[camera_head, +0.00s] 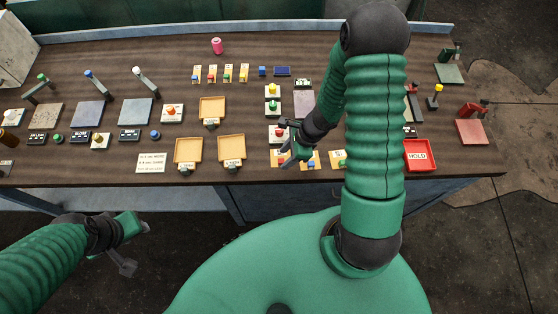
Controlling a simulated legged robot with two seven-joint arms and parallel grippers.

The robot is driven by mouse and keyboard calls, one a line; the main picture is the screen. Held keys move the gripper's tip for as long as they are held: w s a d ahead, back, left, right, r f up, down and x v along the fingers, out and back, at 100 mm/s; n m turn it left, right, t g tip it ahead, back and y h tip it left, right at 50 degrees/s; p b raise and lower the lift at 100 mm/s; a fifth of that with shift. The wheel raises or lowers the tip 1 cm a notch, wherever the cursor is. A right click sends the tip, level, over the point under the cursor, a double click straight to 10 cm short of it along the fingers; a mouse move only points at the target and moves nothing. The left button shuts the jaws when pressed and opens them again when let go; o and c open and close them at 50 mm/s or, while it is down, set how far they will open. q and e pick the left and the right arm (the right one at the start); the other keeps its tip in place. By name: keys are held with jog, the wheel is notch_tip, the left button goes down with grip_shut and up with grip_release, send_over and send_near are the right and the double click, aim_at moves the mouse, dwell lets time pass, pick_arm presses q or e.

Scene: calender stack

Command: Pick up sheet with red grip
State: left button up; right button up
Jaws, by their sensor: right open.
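A row of small upright yellow sheets (228,73) with coloured grips stands at the back middle of the table; a reddish grip shows among them, but they are small. More yellow sheets (312,160) lie near the front edge by my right gripper (286,155), which is open and empty above them and partly covers them. I cannot tell whether one of these has a red grip. My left gripper (134,247) is open and empty, low at the left, off the table's front edge.
Tan trays (188,151) stand at the front middle. A red tray marked HOLD (419,169) is at the right front. Lever stands with flat plates (87,113) are at the left. A pink roll (217,46) stands at the back. My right arm hides part of the table's right side.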

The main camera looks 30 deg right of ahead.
aim_at(281, 156)
jog(key=shift+w+f, duration=0.1)
jog(key=shift+f, duration=1.15)
jog(key=shift+w+d, duration=0.15)
jog(key=shift+d, duration=0.15)
jog(key=shift+a+r, duration=0.1)
jog(key=shift+a, duration=0.45)
grip_shut()
jog(key=shift+d, duration=0.35)
